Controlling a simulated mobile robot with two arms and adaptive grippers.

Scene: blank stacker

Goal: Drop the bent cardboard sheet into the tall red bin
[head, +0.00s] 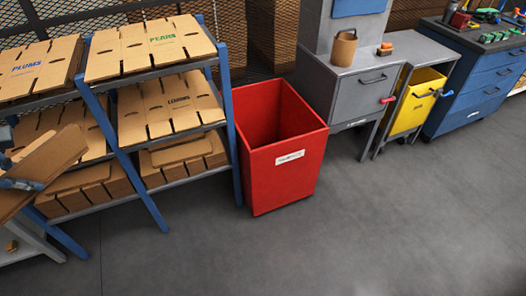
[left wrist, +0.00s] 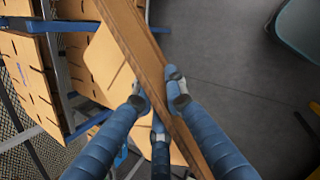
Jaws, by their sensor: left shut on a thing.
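The bent cardboard sheet (head: 52,160) is brown and tilted at the left edge of the head view. My left gripper (head: 17,184) is shut on it, and part of the gripper is cut off by the frame edge. In the left wrist view the sheet (left wrist: 150,55) runs edge-on between the blue fingers of the gripper (left wrist: 159,92). The tall red bin (head: 285,172) stands on the floor in the middle of the head view, open at the top, with a white label on its front. The sheet is well to the left of the bin. My right gripper is out of view.
A blue-framed rack (head: 151,197) with stacks of flat cardboard blanks (head: 150,48) stands between the sheet and the bin. A grey cabinet (head: 345,95) and a yellow bin (head: 408,118) stand right of the red bin. The floor in front is clear.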

